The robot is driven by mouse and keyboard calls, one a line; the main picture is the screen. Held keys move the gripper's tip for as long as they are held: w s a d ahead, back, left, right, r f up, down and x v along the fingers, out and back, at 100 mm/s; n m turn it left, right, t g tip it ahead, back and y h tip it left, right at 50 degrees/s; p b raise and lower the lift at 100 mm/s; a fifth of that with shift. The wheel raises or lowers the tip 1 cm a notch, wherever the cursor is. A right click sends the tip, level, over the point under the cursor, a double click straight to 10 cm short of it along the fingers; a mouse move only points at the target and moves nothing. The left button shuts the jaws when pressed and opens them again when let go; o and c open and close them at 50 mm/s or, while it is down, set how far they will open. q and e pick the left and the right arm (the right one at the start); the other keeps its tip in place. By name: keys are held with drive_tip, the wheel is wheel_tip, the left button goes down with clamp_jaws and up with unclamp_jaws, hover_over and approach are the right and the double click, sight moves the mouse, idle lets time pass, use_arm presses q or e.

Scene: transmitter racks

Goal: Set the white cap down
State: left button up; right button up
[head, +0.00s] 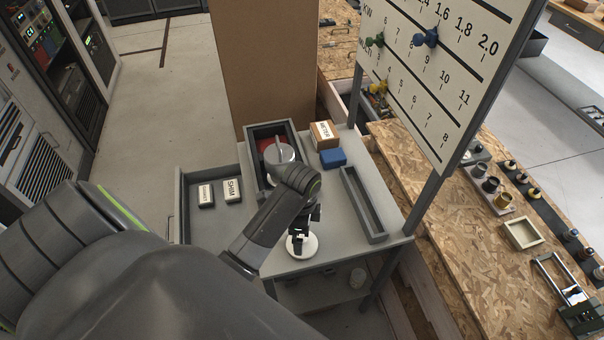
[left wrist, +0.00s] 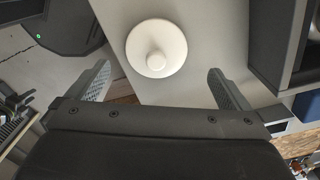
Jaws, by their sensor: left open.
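The white cap (head: 309,246) is a round disc near the front edge of the grey table. In the left wrist view the white cap (left wrist: 156,47) shows from above, with a small round knob in its middle, on the light grey surface. My left gripper (head: 299,238) is above the cap and partly hides it in the head view. In the left wrist view my left gripper (left wrist: 159,72) has its fingers spread wide, with nothing between them. The cap lies ahead of the fingertips, apart from both. My right gripper is not in view.
On the grey table stand a dark open box (head: 254,133), a cardboard box labelled METER (head: 324,134), a blue block (head: 333,158) and a long narrow tray (head: 363,204). A side tray (head: 185,200) holds labelled blocks. A scale board (head: 440,75) overhangs the right side.

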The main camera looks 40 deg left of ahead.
use_arm(q)
drive_tip(key=f, duration=0.2)
drive_tip(key=f+p, duration=0.1)
drive_tip(key=f, duration=0.1)
drive_tip(key=shift+s+d+f, duration=0.2)
drive_tip(key=shift+f, duration=0.55)
drive_tip(key=c, duration=1.1)
drive_tip(key=shift+r, duration=0.2)
